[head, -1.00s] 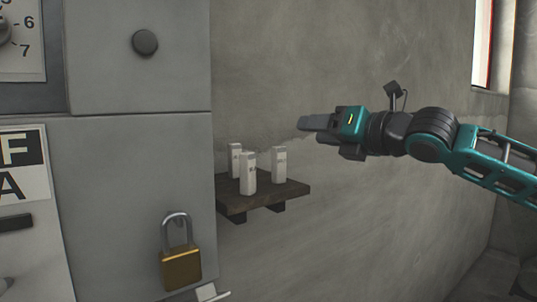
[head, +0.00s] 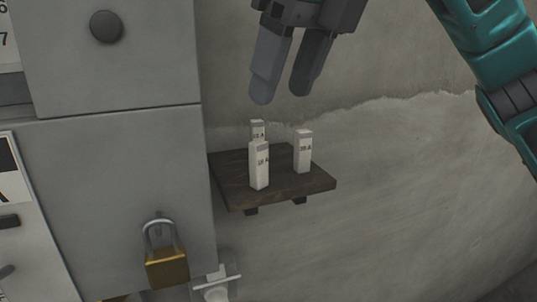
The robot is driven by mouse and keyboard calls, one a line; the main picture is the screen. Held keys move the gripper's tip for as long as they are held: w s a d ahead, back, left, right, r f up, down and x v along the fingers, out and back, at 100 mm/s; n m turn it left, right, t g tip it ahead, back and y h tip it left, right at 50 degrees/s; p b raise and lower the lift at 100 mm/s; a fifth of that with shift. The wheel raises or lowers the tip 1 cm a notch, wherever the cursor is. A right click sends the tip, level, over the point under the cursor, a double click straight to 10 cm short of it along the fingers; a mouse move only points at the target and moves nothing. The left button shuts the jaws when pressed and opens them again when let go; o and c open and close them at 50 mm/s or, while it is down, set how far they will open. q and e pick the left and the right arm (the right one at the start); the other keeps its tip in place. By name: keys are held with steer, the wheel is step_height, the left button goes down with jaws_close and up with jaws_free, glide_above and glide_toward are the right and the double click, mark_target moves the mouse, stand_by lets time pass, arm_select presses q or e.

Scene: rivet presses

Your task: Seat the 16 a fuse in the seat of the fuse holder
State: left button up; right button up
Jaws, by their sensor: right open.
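Three white fuses stand upright on a small dark shelf (head: 235,190) in the head view: a front one (head: 259,167), a back one (head: 258,129) partly hidden behind it, and a right one (head: 302,152). Each has a small printed label ending in "A"; the numbers are too small to read surely, so I cannot tell which is the 16 A fuse. My right gripper (head: 280,97) is open and empty, fingers pointing down above the shelf, apart from the fuses. I cannot make out the fuse holder. My left gripper is not in view.
A grey cabinet (head: 115,180) stands close left of the shelf, with a black knob (head: 107,27) and a brass padlock (head: 166,262). A white fitting (head: 218,284) sits below the shelf. The concrete wall (head: 410,190) behind is bare on the right.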

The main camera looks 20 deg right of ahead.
mark_target(260, 142)
steer(key=x, duration=1.2)
steer(key=shift+w+a+f, duration=0.1)
steer(key=shift+w+a, duration=0.1)
steer(key=shift+w, duration=0.15)
jaws_close()
